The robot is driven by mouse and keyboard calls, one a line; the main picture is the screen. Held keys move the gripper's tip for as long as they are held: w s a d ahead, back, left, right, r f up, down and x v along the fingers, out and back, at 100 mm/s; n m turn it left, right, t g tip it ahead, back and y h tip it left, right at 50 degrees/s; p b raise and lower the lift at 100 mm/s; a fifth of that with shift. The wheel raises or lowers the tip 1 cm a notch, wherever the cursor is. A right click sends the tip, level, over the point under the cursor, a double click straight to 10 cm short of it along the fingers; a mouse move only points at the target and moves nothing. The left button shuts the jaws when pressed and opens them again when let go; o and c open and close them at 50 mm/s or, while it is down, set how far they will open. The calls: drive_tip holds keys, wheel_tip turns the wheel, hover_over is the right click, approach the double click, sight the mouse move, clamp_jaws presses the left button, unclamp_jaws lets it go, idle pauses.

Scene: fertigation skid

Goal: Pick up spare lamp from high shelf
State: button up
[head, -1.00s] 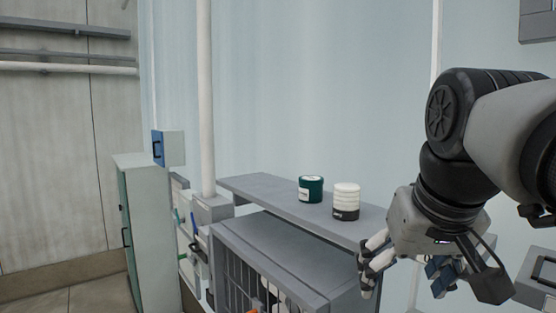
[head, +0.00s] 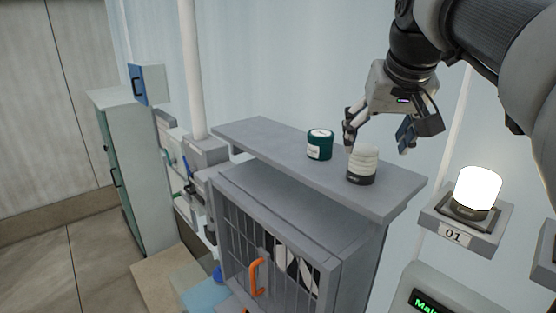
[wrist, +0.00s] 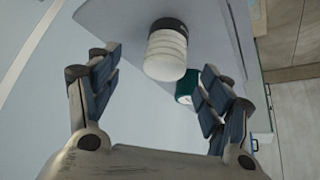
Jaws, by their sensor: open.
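The spare lamp looks like the white ribbed cylinder with a black base (head: 362,165), upright on the high grey shelf (head: 258,133). A dark green can with a white label (head: 320,144) stands just left of it. My gripper (head: 377,142) is open and empty, above the shelf's back edge, close behind and right of the white lamp. In the wrist view the white lamp (wrist: 166,52) lies ahead, between and beyond the open fingers (wrist: 160,88). The green can (wrist: 188,90) shows near the right finger, partly hidden by it.
A lit white lamp (head: 478,188) sits on a bracket marked 01 at the right. A barred grey cabinet (head: 270,235) with an orange handle stands below the shelf. A white vertical pipe (head: 195,70) rises at the left. The shelf's left part is clear.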

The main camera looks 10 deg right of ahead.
sight(363, 160)
drive_tip(key=x, duration=0.2)
drive_tip(key=shift+w+f, duration=0.15)
drive_tip(key=shift+f, duration=0.1)
drive_tip(key=x, duration=0.4)
drive_tip(key=shift+a+f, duration=0.15)
drive_tip(key=shift+a, duration=0.25)
drive_tip(key=shift+w+d+f, duration=0.1)
drive_tip(key=shift+w+f, duration=0.25)
drive_tip(key=shift+f, duration=0.05)
drive_tip(key=shift+s, duration=0.1)
drive_tip(key=shift+c, duration=0.4)
drive_tip(key=c, duration=1.1)
drive_tip(key=shift+c, duration=0.2)
drive_tip(key=shift+r, duration=0.15)
